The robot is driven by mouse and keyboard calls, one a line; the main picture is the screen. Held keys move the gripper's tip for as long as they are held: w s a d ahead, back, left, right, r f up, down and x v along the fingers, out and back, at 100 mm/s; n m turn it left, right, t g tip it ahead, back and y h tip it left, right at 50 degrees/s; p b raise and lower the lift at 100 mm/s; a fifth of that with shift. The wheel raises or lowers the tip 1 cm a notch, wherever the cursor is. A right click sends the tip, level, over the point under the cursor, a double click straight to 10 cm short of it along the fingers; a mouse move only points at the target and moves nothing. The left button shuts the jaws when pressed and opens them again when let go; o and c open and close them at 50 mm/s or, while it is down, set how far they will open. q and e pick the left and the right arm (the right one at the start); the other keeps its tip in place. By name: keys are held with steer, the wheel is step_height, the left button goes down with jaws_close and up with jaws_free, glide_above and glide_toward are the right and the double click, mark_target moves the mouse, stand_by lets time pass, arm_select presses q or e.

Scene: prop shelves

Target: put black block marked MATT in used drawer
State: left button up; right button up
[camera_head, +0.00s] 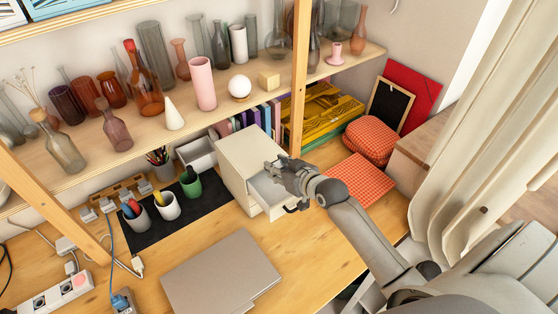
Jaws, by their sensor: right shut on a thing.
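A small cream drawer unit (244,160) stands on the desk. One drawer (264,188) is pulled out toward the front right, with its dark handle (296,207) visible. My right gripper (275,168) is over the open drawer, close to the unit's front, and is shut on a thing. The thing is mostly hidden by the fingers; I take it to be the black block, but no MATT marking can be read. I cannot tell whether it touches the drawer. My left gripper is not in view.
A closed grey laptop (221,275) lies in front. Cups stand on a black mat (148,226) to the left. A red checked cloth (358,180) lies to the right. The shelf above (215,108) is crowded with glass vases, and a wooden post (299,75) rises behind the gripper.

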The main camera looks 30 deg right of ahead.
steer(key=f, duration=0.1)
steer(key=f+b, duration=0.1)
steer(key=f, duration=0.1)
steer(key=shift+s, duration=0.25)
jaws_close()
steer(key=shift+f+b, duration=0.3)
steer(key=shift+b, duration=0.15)
steer(key=shift+w+f+b, duration=0.2)
steer(key=shift+f+b, duration=0.15)
steer(key=shift+f, duration=0.7)
steer(key=o, duration=1.2)
jaws_free()
steer(key=shift+s, duration=0.1)
steer(key=v, duration=1.2)
